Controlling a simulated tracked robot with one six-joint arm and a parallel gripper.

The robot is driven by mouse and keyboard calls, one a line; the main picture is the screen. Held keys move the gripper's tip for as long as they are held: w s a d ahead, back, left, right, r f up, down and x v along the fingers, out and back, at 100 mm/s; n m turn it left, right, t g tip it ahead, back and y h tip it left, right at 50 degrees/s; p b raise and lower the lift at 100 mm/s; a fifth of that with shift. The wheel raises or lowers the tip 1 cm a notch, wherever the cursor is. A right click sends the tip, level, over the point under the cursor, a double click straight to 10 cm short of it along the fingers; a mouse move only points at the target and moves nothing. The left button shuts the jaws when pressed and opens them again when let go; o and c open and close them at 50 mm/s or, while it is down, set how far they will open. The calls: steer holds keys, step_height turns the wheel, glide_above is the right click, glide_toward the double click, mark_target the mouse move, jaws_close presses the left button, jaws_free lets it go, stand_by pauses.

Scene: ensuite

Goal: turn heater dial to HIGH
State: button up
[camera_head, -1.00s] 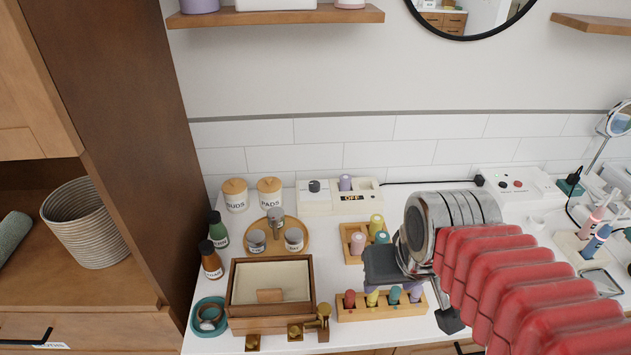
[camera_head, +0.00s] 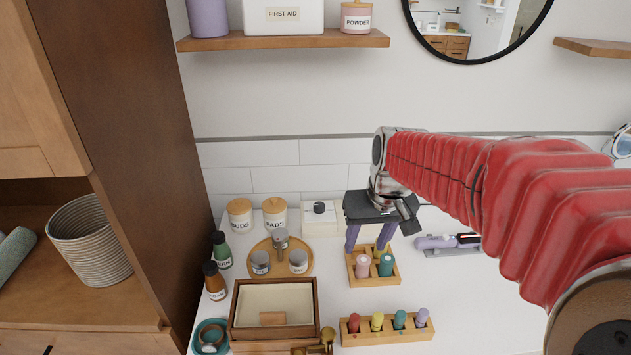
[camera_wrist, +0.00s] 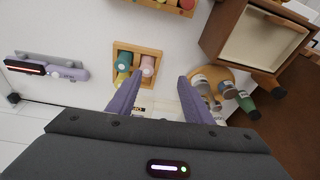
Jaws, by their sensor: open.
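The heater (camera_head: 320,217) is a white box against the tiled wall at the back of the counter. Its dark round dial (camera_head: 319,207) shows on top at the left, but I cannot read its setting. My gripper hides the heater's right part in the head view. My gripper (camera_head: 366,246) is open and empty, its two purple fingers pointing down, in front of and right of the dial. The fingers (camera_wrist: 157,80) also show spread apart in the wrist view, with part of a pale box between them.
A wooden block (camera_head: 375,281) with rollers stands just below the fingers. Left are a round tray (camera_head: 262,271) with small jars and two lidded canisters (camera_head: 240,214). A wooden box (camera_head: 237,325) and a roller rack (camera_head: 385,333) stand in front. A purple appliance (camera_head: 440,243) lies right.

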mark_target(319, 204)
steer(key=w+a+f+n+y, duration=0.1)
steer(key=w+n, duration=0.1)
steer(key=w, duration=0.7)
steer(key=w+a+f+n, duration=0.1)
steer(key=w+a+f, duration=0.1)
steer(key=w, duration=0.7)
steer(key=w+a+r+n+y, duration=0.1)
steer(key=w+r+n, duration=0.2)
steer(key=w+r, duration=0.2)
steer(key=shift+a+n+t, duration=0.2)
steer(key=shift+n+t, duration=0.2)
steer(key=shift+f, duration=0.1)
steer(key=x, duration=1.3)
steer(key=shift+w+a+f, duration=0.1)
steer(key=shift+w+f, duration=0.05)
steer(key=shift+f, duration=0.05)
steer(key=c, duration=1.1)
steer(key=shift+o, duration=0.2)
